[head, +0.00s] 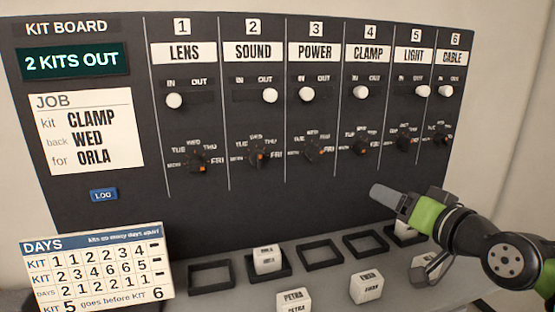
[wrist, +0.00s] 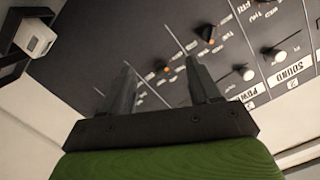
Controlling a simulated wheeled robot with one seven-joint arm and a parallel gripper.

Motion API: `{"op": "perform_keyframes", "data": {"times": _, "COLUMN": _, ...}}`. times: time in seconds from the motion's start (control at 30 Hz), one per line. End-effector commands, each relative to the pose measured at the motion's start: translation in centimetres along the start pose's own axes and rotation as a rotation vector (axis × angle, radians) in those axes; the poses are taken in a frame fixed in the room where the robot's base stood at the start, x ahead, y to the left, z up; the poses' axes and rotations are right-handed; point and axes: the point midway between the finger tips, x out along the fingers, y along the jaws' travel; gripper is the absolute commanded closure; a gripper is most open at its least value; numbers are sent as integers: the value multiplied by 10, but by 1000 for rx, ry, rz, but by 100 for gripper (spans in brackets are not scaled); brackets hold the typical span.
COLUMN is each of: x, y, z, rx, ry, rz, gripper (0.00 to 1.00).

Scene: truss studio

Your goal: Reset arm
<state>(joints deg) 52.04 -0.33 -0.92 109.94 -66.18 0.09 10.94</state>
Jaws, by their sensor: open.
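My gripper (head: 396,232) is at the right in the head view, in front of the lower right of the board and above the shelf. Its two grey fingers stand apart with nothing between them. The wrist view also shows the open fingers (wrist: 158,68), with the dark board (wrist: 82,62) beyond them. The green band of my arm fills the bottom of that view. In the head view the kit board (head: 270,205) stands upright, and my gripper and arm hide part of its lower right.
SOUND (head: 270,95) and LIGHT (head: 423,91) sliders sit at OUT; the others appear at IN. Square frames (head: 212,290) line the shelf, two holding white blocks. A DAYS card (head: 98,267) stands at left.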

Motion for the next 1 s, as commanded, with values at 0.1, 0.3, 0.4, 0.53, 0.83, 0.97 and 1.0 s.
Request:
{"op": "perform_keyframes", "data": {"times": 0.1, "x": 0, "y": -46, "z": 79, "rx": -122, "ry": -244, "rz": 95, "gripper": 38}}
{"op": "perform_keyframes", "data": {"times": 0.3, "x": -69, "y": -63, "z": 186, "rx": -259, "ry": -578, "rz": 277, "gripper": 38}}
{"op": "perform_keyframes", "data": {"times": 0.4, "x": -108, "y": -58, "z": 221, "rx": -294, "ry": -692, "rz": 342, "gripper": 38}}
{"op": "perform_keyframes", "data": {"times": 0.53, "x": -157, "y": -45, "z": 256, "rx": -320, "ry": -815, "rz": 411, "gripper": 38}}
{"op": "perform_keyframes", "data": {"times": 0.83, "x": -184, "y": -69, "z": 209, "rx": -317, "ry": -859, "rz": 445, "gripper": 38}}
{"op": "perform_keyframes", "data": {"times": 0.97, "x": -188, "y": -87, "z": 177, "rx": -317, "ry": -858, "rz": 445, "gripper": 38}}
{"op": "perform_keyframes", "data": {"times": 1.0, "x": -190, "y": -92, "z": 168, "rx": -317, "ry": -857, "rz": 445, "gripper": 38}}
